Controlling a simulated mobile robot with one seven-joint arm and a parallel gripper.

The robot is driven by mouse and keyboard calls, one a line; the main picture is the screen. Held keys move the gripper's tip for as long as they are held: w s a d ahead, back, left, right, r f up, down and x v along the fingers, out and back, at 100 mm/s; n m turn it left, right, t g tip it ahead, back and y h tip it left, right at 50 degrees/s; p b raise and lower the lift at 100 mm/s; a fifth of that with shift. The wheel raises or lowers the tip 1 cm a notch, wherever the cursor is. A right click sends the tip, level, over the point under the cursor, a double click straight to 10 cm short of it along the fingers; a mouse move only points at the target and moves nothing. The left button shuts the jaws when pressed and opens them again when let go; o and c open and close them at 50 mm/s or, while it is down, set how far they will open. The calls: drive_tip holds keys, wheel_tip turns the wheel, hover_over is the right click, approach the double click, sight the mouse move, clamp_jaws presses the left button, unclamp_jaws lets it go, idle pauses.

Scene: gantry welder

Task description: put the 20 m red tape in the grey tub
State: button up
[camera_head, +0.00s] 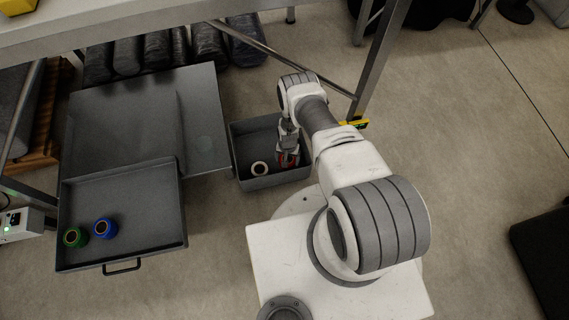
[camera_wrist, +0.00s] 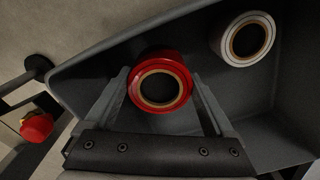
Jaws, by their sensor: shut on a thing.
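The red tape (camera_wrist: 160,80) is a glossy red roll with a tan core, held between the fingers of my gripper (camera_wrist: 165,95). In the head view my gripper (camera_head: 288,158) points down into the grey tub (camera_head: 275,181), with the red tape (camera_head: 288,160) partly hidden by the gripper. The tub's wall also shows in the wrist view (camera_wrist: 100,62). A white tape roll (camera_wrist: 248,40) with a tan core lies inside the tub, and it also shows in the head view (camera_head: 260,168). I cannot tell whether the red tape touches the tub floor.
An open grey drawer (camera_head: 150,240) at the left holds a green roll (camera_head: 75,237) and a blue roll (camera_head: 104,228). A table leg (camera_head: 382,55) stands behind the tub on the right. A red knob (camera_wrist: 36,127) shows outside the tub.

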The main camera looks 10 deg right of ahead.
sight(288, 159)
drive_tip(key=shift+f+b, duration=1)
drive_tip(key=shift+f, duration=1.15)
drive_tip(key=shift+f, duration=0.15)
drive_tip(key=o, duration=1.4)
wheel_tip(288, 159, up, 12)
drive_tip(key=p, duration=0.5)
drive_tip(key=shift+p, duration=0.4)
